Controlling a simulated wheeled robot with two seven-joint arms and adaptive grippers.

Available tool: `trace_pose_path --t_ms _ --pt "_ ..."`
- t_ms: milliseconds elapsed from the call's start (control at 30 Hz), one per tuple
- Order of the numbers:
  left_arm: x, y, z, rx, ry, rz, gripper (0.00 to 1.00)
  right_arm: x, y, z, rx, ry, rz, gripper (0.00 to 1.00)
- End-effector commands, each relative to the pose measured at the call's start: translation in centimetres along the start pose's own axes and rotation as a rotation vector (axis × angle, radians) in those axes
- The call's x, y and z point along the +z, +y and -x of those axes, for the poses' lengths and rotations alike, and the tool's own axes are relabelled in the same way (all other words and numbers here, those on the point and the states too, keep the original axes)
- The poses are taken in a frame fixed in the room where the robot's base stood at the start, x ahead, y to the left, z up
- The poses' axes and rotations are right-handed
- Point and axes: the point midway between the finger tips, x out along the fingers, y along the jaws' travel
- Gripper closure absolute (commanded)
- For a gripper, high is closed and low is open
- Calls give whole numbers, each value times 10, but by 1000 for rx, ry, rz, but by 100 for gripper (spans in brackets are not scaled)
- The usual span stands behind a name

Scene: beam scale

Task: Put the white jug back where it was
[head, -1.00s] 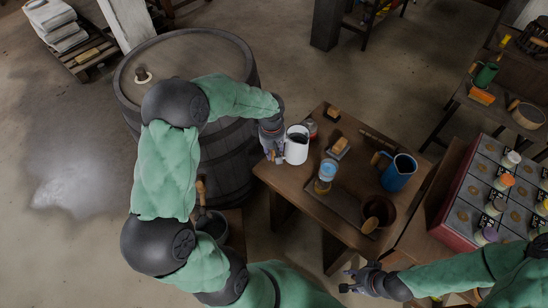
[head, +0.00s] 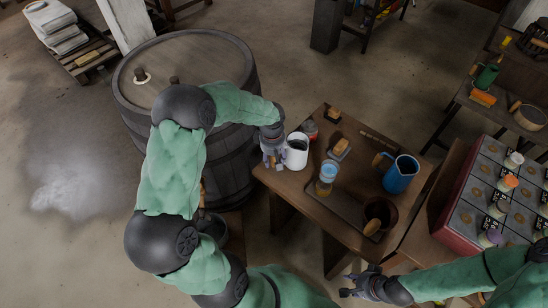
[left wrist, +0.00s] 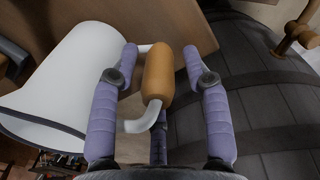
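The white jug (head: 297,154) stands upright at the left corner of the small wooden table (head: 277,184). In the left wrist view the jug (left wrist: 62,82) fills the left side, and its orange-brown handle grip (left wrist: 158,75) is between my fingers. My left gripper (head: 276,161) is beside the jug on its handle side. In the left wrist view the left gripper (left wrist: 160,72) is open around the handle, with gaps between the side fingers and the grip. My right gripper (head: 348,284) is open and empty in front of the table.
On the table are a blue jug (head: 400,174), a glass with blue top (head: 326,177), a brown bowl (head: 381,212) and a red-lidded jar (head: 310,128). A large barrel (head: 232,165) stands left. A crate of bottles (head: 455,206) is at right.

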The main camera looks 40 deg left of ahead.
Motion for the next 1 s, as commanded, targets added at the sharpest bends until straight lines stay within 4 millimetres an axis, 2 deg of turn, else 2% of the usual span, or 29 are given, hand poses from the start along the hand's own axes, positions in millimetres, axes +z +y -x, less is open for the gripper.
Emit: trace_pose_path --t_ms 300,433,800,1000 --pt "0 0 2 0 0 0 50 0 0 1 0 0 0 60" --pt "-1 1 11 2 1 1 50 0 -2 5 0 0 0 60" --pt "0 1 83 2 2 0 50 1 -8 24 0 0 0 60" --pt "0 1 112 2 1 0 50 1 -10 30 0 0 0 60"
